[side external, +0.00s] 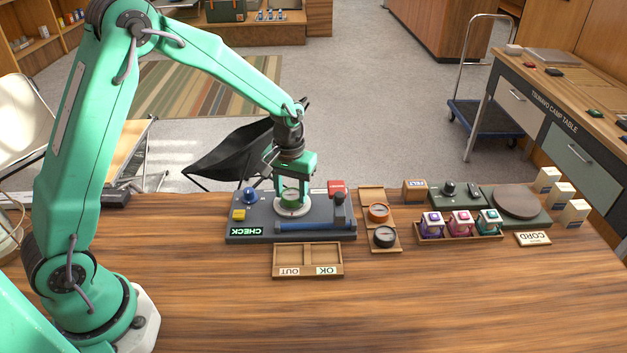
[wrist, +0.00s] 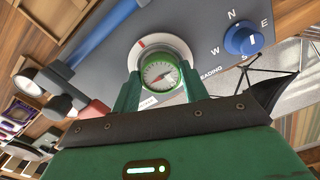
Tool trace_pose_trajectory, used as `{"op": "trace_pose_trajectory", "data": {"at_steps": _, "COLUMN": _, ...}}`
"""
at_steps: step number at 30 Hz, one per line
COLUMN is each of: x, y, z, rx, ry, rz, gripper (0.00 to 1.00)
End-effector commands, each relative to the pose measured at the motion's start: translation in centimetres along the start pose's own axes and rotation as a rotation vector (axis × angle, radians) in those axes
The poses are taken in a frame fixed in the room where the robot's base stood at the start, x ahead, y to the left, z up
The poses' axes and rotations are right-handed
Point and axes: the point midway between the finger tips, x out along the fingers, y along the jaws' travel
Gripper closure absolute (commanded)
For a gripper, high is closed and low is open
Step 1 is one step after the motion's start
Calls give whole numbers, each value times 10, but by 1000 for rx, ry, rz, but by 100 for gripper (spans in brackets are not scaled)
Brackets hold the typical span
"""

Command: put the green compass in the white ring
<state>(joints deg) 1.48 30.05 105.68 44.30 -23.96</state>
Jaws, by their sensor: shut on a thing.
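The green compass (wrist: 160,76) is between the fingers of my gripper (wrist: 157,88), which is shut on it. In the side view, my gripper (side external: 290,187) points down over the check board with the green compass (side external: 290,195) at its tips. The white ring (side external: 292,212) is on the grey check board (side external: 330,211), directly below the compass. In the wrist view the white ring (wrist: 150,45) shows behind and around the compass, with a red mark on its rim. I cannot tell whether the compass touches the ring or is just above it.
An OUT/OK tray (side external: 307,272) lies in front. A wooden tray (side external: 372,193) holds an orange compass (side external: 379,212) and a black one (side external: 384,236).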

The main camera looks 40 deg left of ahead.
Motion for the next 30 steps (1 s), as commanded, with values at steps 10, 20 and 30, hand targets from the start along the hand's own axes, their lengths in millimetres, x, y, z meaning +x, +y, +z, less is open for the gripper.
{"op": "trace_pose_trajectory", "data": {"at_steps": 10, "x": 0, "y": 0, "z": 0, "rx": 0, "ry": 0, "rz": 0, "gripper": 78}}
{"op": "trace_pose_trajectory", "data": {"at_steps": 20, "x": 2, "y": 0, "z": 0, "rx": 0, "ry": 0, "rz": 0, "gripper": 78}}
{"op": "trace_pose_trajectory", "data": {"at_steps": 30, "x": 2, "y": 0, "z": 0, "rx": 0, "ry": 0, "rz": 0, "gripper": 31}}
